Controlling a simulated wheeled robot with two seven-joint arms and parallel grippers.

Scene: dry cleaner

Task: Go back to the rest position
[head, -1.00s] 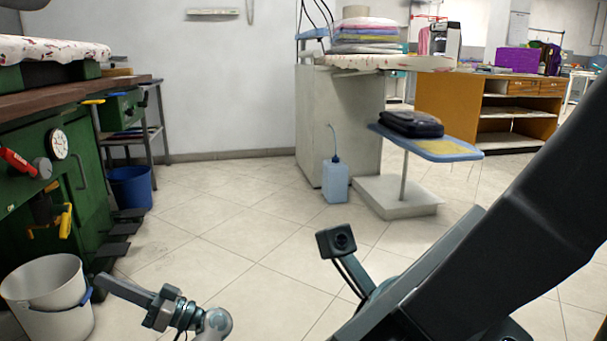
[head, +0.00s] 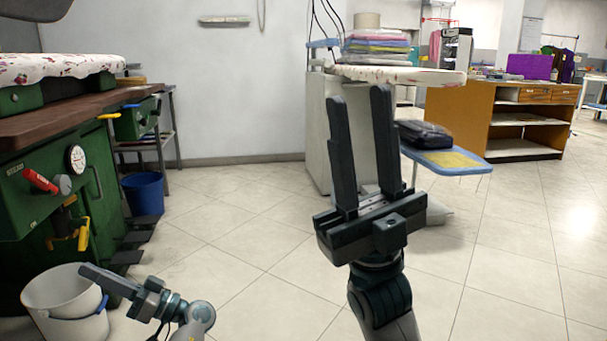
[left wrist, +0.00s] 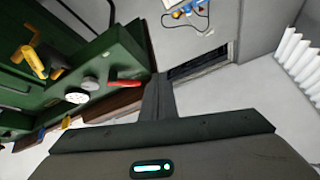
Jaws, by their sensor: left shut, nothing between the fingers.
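My left gripper (head: 90,274) is at the lower left in the head view, pointing left, in front of the white bucket. Its fingers are shut together and empty. In the left wrist view its closed fingers (left wrist: 158,98) show at the middle. My right gripper (head: 359,95) stands upright in the middle of the head view, its two long fingers pointing up. The fingers are apart with nothing between them. It hides part of the grey cabinet and the ironing board stand behind it.
A green workbench (head: 50,190) with a gauge stands at the left. A white bucket (head: 70,300) and a blue bucket (head: 143,192) are on the floor. A blue ironing board (head: 450,162) and an orange-brown counter (head: 455,120) are farther back. The tiled floor at the right is clear.

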